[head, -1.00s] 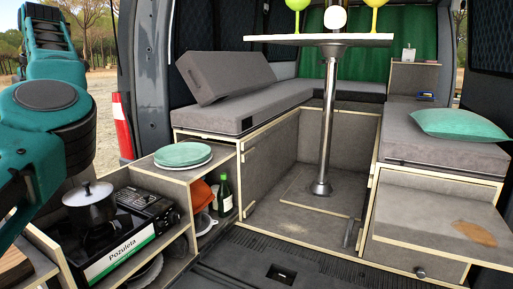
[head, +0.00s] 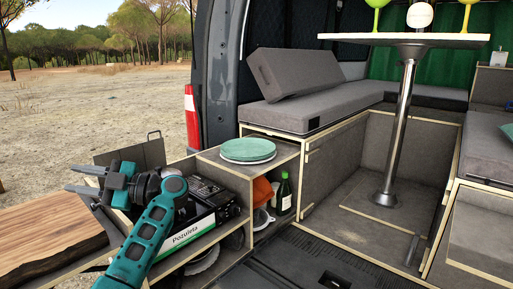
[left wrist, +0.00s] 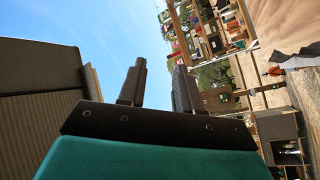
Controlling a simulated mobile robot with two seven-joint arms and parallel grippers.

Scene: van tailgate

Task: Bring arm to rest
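My left arm (head: 146,242) comes up from the bottom left of the head view, over the kitchen unit. Its gripper (head: 70,177) points left, with the two dark fingers apart and nothing seen between them. In the left wrist view the two fingers (left wrist: 160,65) also stand apart, with sky in the gap. The gripper is in front of the stove's left end and near the wooden board; I cannot tell whether it touches anything. My right arm and gripper are not in view.
The camping stove (head: 205,205) is partly hidden by my arm. A wooden board (head: 45,235) lies at the left. Green plates (head: 248,149) sit on the counter, and a bottle (head: 284,194) stands in the shelf below. A table post (head: 399,120) stands further right. Open ground lies beyond the van.

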